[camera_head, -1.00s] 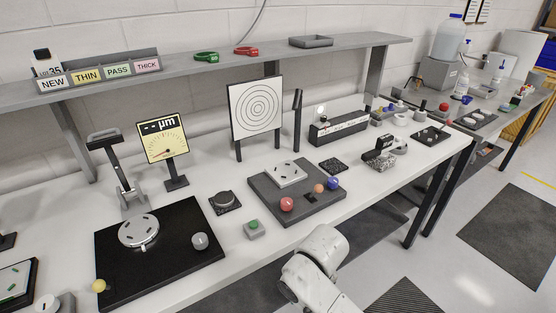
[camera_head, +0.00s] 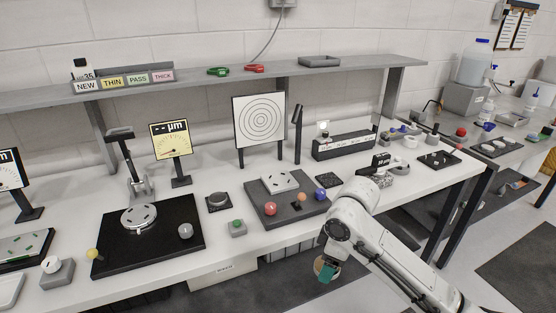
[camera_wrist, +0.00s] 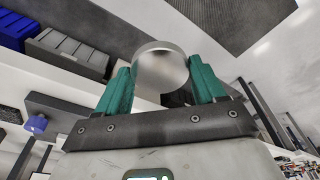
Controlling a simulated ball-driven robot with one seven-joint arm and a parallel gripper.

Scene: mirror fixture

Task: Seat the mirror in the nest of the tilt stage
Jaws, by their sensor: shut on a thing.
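My gripper (camera_wrist: 162,85) has two teal fingers, shut on a round, shiny mirror (camera_wrist: 160,68) in the wrist view. In the head view my gripper (camera_head: 326,270) hangs low in front of the bench's front edge, off the tabletop. The mirror shows there only as a small, partly hidden disc. The tilt stage (camera_head: 252,212) looks to be the dark grey plate on the bench, with red, orange and blue balls along its front. A light square plate with dark slots (camera_head: 279,181), probably the nest, sits on it, up and left of my gripper, with nothing on it.
A black board (camera_head: 120,257) bears a round metal fixture. A target panel (camera_head: 259,120) and a long dark box (camera_head: 343,144) stand behind. A blue bin (camera_wrist: 18,30) shows in the wrist view.

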